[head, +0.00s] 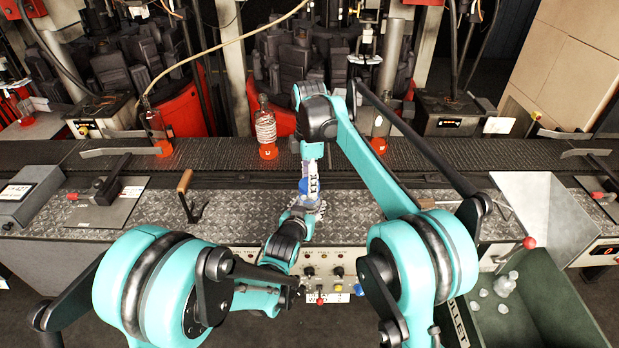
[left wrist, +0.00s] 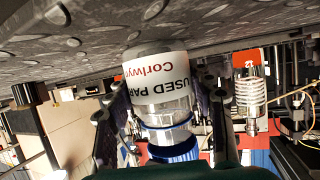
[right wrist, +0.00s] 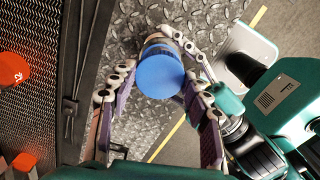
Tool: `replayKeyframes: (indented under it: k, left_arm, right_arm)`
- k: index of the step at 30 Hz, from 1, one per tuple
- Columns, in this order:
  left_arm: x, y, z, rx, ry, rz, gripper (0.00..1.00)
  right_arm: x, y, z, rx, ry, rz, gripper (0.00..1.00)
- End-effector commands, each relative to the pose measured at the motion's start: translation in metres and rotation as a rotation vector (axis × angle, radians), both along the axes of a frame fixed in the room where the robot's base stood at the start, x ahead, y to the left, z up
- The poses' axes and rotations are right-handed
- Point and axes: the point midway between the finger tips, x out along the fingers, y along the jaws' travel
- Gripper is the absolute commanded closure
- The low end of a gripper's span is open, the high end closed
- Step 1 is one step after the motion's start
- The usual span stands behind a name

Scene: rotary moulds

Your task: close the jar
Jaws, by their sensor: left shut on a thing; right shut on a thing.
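A clear jar (left wrist: 165,100) with a white label reading "USED PAR… Corlwyn" stands on the metal bench, drawn upside down in the left wrist view. My left gripper (head: 303,213) is shut on its body, one finger on each side. A blue lid (right wrist: 160,75) sits over the jar's mouth end; it also shows in the left wrist view (left wrist: 173,152). My right gripper (head: 312,168) is above the jar, its fingers around the lid and shut on it. A blue ring lies round the jar below the lid. I cannot tell whether the lid is fully seated.
A wooden-handled lever (head: 186,190) stands left on the bench. A metal chute (head: 545,205) and green bin (head: 540,300) are at the right.

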Motion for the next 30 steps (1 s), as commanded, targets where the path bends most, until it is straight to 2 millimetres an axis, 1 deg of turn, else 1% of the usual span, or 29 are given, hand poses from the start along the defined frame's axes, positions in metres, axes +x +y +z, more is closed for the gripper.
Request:
replayKeyframes:
  k: [3, 6, 21, 30]
  left_arm:
    - [0.0, 0.0, 0.0, 0.0, 0.001, 0.0, 0.99]
    - [0.0, 0.0, 0.0, 0.0, 0.001, 0.0, 0.99]
    - [0.0, 0.0, -0.001, 0.001, 0.002, 0.0, 0.99]
    - [0.0, 0.0, -0.001, 0.001, 0.002, 0.0, 0.99]
  right_arm:
    - [0.0, 0.0, -0.008, 0.0, 0.0, 0.0, 0.61]
    - [0.0, 0.0, -0.011, 0.0, 0.0, 0.0, 0.61]
    - [0.0, 0.0, -0.011, 0.0, 0.0, 0.0, 0.61]
    - [0.0, 0.0, -0.016, 0.0, 0.0, 0.0, 0.61]
